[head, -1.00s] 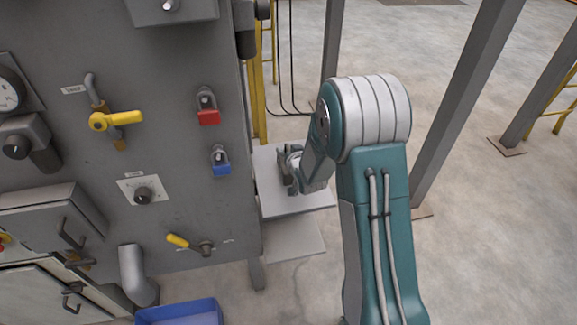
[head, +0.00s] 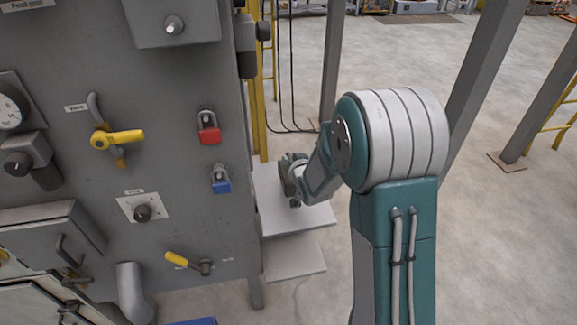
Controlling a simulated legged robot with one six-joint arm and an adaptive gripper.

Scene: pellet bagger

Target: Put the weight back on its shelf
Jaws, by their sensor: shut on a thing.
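The shelf (head: 305,218) is a pale grey plate at the right side of the grey machine, with a second pale plate (head: 296,258) below it. My gripper (head: 290,177) is over the back part of the upper shelf, small and partly hidden by my own wrist. It is shut on a dark grey thing (head: 287,180), which I take to be the weight. Its shape is mostly hidden by the fingers. I cannot tell whether it touches the shelf or hangs just above it.
The machine panel (head: 180,240) stands left of the shelf, with a red padlock (head: 209,133), a blue padlock (head: 221,184) and yellow-handled valves (head: 124,137). A yellow post (head: 256,110) and hanging cables stand behind the shelf. A grey column (head: 482,80) stands to the right; the floor around it is clear.

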